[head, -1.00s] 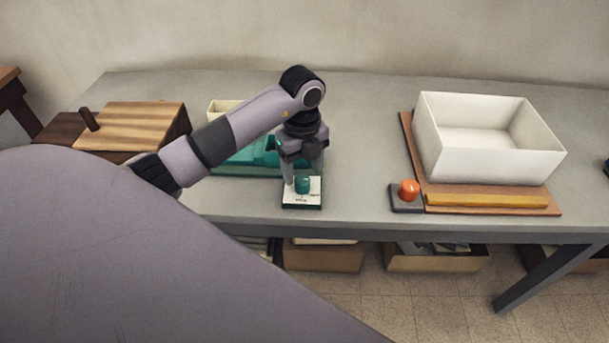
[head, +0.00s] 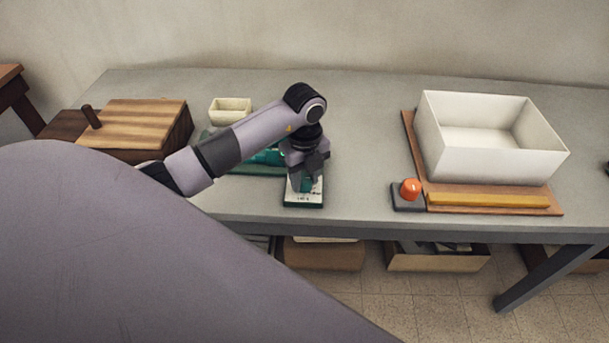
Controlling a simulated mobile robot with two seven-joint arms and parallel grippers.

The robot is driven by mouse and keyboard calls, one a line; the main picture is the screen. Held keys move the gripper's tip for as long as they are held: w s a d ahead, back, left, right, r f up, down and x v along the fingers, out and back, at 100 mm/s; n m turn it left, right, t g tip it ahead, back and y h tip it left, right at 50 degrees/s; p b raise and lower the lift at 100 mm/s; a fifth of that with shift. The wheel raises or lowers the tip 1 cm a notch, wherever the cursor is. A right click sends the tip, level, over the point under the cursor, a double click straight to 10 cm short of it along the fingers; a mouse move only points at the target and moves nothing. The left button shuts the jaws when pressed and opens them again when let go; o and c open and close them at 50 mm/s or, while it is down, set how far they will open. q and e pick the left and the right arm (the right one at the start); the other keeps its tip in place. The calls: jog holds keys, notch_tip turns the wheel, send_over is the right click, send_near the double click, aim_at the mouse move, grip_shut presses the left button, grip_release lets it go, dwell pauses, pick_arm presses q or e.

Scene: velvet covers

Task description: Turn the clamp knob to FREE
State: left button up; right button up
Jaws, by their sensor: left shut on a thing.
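The clamp knob (head: 306,184) is a small teal knob on a white plate (head: 303,199) with a dark edge, near the front edge of the table. My left gripper (head: 304,186) is over the plate, pointing down, and shut on the knob. The gripper hides most of the knob, and the plate's lettering is too small to read. A teal fixture (head: 265,157) lies behind the plate, partly hidden by my left arm. My right gripper is not in view.
An orange button on a dark base (head: 409,190) sits right of the plate. Beyond it a white bin (head: 490,168) stands on a brown board with a yellow bar (head: 487,200). A striped wooden box (head: 140,124) and a small cream tray (head: 230,109) are at left. Bare table (head: 365,150) lies between.

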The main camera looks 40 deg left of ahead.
pick_arm(q)
jog(key=shift+m, duration=0.3)
jog(key=m, duration=0.3)
jog(key=shift+a+m+b, duration=0.1)
jog(key=shift+m+b, duration=0.2)
jog(key=shift+b, duration=0.05)
jog(key=m+b, duration=0.1)
jog(key=m, duration=0.3)
jog(key=shift+f+m, duration=0.1)
jog(key=shift+m, duration=0.2)
jog(key=m+b, duration=0.3)
jog(key=m, duration=0.3)
jog(key=shift+m, duration=0.4)
jog(key=shift+m+b, duration=0.35)
jog(key=shift+m, duration=0.75)
jog(key=o, duration=1)
jog(key=shift+o, duration=0.2)
